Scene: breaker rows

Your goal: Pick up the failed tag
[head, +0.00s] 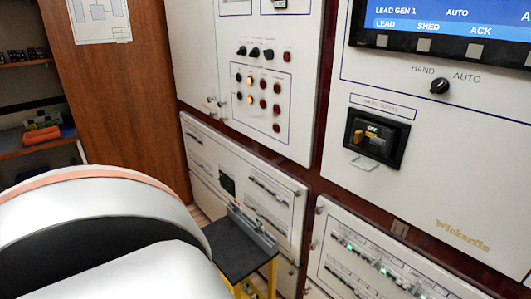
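I cannot make out a tag marked as failed in the head view. A black recessed switch (376,140) with a yellow handle sits in the white right-hand panel, and a small pale piece (362,164) hangs at its lower edge; I cannot tell what that piece is. A small black-topped stand (238,254) with yellow legs stands low in the middle, with a grey strip-like object (253,228) along its back edge. Neither gripper is in view. A large white rounded part of my own arm fills the lower left and hides what lies behind it.
White panels with knobs and lamps (262,92) fill the middle and right. A blue display (450,22) is at the top right, above a HAND/AUTO knob (439,87). A lower panel (385,262) has green lights. Shelves (38,115) with an orange item stand at the left.

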